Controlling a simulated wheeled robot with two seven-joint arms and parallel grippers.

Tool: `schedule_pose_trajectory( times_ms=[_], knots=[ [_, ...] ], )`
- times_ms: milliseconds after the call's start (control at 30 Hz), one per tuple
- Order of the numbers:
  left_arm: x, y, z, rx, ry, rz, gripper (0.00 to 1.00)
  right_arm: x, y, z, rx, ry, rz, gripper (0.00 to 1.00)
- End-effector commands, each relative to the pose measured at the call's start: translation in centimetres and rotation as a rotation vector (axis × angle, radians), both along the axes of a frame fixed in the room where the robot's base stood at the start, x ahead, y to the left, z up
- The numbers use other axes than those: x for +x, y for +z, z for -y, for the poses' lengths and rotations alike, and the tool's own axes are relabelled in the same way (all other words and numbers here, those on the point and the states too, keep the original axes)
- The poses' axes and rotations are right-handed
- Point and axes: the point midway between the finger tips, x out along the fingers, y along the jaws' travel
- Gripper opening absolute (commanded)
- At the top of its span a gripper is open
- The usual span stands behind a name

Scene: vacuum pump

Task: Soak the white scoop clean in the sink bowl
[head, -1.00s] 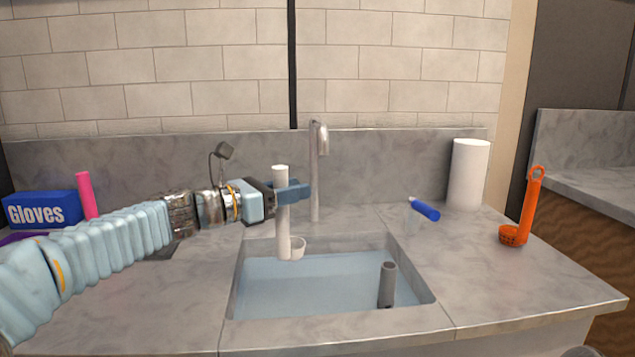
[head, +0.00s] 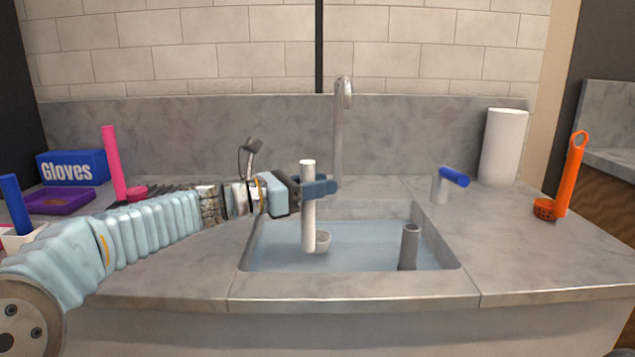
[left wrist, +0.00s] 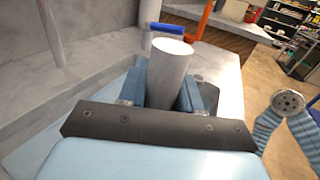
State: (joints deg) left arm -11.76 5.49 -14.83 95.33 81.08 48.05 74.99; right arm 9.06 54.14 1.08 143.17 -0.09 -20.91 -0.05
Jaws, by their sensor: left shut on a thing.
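The white scoop (head: 308,215) is upright in my left gripper (head: 320,187), which is shut on its handle. Its small cup (head: 322,241) points down, at or just above the blue water; I cannot tell how deep it sits. The sink bowl (head: 250,262) is set in the grey counter and holds water, with a grey standpipe (head: 409,246) at its right. In the left wrist view the handle (left wrist: 170,75) stands between the fingers. My right gripper is not in the head view.
A faucet (head: 339,130) stands behind the sink. To the right are a blue-handled item (head: 453,177), a paper roll (head: 503,148) and an orange strainer scoop (head: 573,175). To the left are a glove box (head: 72,167), a purple tray (head: 60,203) and a pink scoop (head: 112,160).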

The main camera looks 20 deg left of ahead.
Motion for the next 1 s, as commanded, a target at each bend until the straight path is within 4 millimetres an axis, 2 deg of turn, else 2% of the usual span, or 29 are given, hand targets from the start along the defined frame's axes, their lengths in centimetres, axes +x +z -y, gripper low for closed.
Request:
schedule_pose_trajectory(
  times_ms=[33, 500, 700, 1000],
  knots=[
    [0.0, -1.1, 0.0, -0.001, 0.000, -0.001, 0.00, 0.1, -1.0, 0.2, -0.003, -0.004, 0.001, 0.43],
    [0.0, -6.0, 0.0, -0.001, 0.001, -0.001, 0.00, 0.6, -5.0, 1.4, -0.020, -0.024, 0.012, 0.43],
    [0.0, -6.9, 0.0, -0.001, 0.000, 0.000, 0.00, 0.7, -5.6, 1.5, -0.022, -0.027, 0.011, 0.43],
    [0.0, -6.9, 0.0, -0.001, 0.000, 0.000, 0.00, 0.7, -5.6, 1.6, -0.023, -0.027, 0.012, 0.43]
  ],
)
